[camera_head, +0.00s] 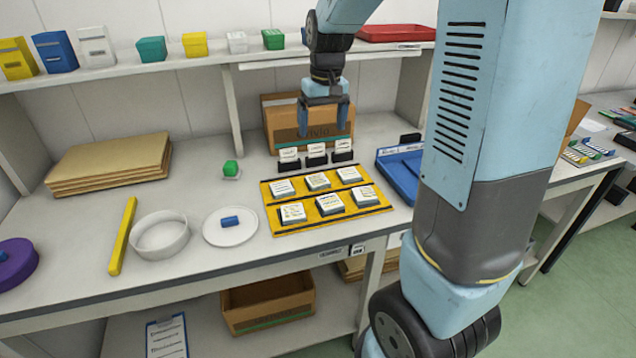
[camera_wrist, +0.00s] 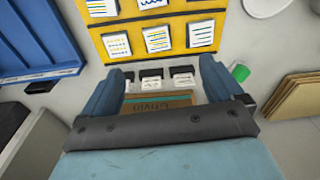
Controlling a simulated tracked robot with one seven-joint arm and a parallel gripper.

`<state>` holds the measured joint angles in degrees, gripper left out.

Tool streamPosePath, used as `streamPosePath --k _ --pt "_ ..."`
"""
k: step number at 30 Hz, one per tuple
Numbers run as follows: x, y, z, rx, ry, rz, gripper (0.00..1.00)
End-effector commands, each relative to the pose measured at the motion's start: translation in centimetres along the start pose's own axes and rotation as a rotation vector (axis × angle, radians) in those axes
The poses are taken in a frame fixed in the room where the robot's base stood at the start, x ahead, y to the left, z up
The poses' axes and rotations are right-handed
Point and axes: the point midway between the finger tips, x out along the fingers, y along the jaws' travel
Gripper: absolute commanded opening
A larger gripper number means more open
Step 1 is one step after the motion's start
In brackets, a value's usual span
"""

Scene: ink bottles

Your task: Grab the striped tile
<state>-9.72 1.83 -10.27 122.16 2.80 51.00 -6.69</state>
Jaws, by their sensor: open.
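Several square white tiles with printed marks lie in two rows on a yellow board (camera_head: 303,197); the board also shows in the wrist view (camera_wrist: 225,8). More than one looks lined, so I cannot tell which is the striped tile. My gripper (camera_head: 323,120) is open, empty, pointing down above the back of the table, behind the board.
Black holders with small white cards (camera_head: 316,152) stand between the board and a cardboard box (camera_head: 283,122) at the back. A blue tray (camera_head: 402,172) lies right of the board. A white plate (camera_head: 232,236) and white bowl (camera_head: 160,238) stand left. A shelf (camera_head: 200,62) runs above.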

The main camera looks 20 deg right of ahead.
Motion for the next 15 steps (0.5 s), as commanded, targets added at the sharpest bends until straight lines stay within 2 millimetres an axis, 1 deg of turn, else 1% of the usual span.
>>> streamPosePath --k 1,6,10,15 --pt "1.3 0.0 -0.9 -0.004 -0.023 0.004 0.94" --pt "4.2 0.2 -3.1 -0.016 -0.068 0.016 0.94" --pt "5.4 0.2 -3.9 -0.02 -0.086 0.022 0.94" --pt "6.9 0.3 -4.1 -0.021 -0.094 0.024 0.94"
